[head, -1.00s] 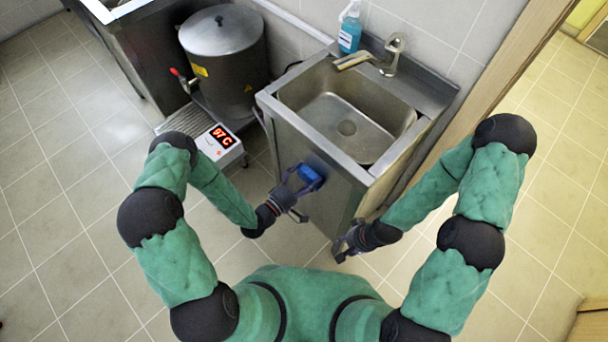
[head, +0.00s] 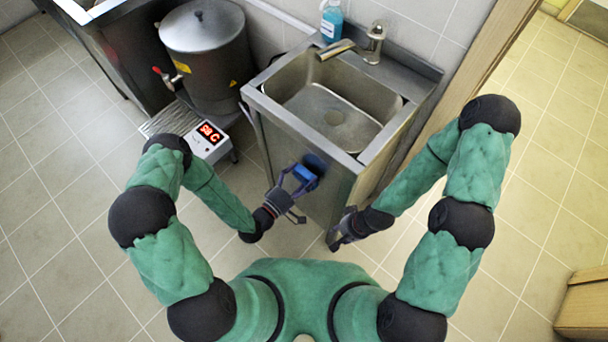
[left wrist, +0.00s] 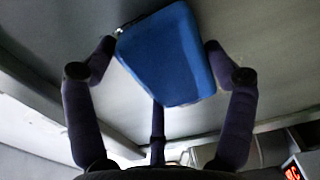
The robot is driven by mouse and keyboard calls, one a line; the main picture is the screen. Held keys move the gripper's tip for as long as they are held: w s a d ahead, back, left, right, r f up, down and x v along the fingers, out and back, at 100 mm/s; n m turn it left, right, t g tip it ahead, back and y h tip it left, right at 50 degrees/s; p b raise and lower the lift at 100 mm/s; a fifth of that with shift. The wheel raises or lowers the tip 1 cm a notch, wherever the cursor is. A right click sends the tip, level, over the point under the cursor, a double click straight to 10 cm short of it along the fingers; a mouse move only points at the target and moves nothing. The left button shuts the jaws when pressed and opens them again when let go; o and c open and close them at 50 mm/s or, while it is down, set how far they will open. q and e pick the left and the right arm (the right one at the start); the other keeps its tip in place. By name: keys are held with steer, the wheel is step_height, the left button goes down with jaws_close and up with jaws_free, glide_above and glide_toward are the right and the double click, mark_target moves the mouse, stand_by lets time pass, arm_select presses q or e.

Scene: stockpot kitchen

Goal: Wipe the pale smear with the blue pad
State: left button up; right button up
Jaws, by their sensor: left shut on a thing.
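The blue pad (head: 305,177) is at the steel front panel (head: 328,200) of the sink unit. My left gripper (head: 294,182) is shut on the pad, at the panel's upper left part. In the left wrist view the pad (left wrist: 166,55) sits between the dark fingers, with the grey panel (left wrist: 270,60) close behind it. I cannot tell whether pad and panel touch. I see no pale smear in either view; the pad and gripper cover part of the panel. My right gripper (head: 338,238) is low near the panel's lower right corner, and its opening is unclear.
The sink basin (head: 335,110) is above the panel, with a tap (head: 372,42) and a blue soap bottle (head: 331,20) behind. A steel boiler (head: 208,50) and a box with a red display (head: 209,133) stand to the left.

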arm_select(q)
steer(key=shift+b+v, duration=0.35)
steer(key=shift+v, duration=2.05)
steer(key=shift+a, duration=0.1)
steer(key=shift+b+v, duration=0.35)
steer(key=shift+v, duration=1.1)
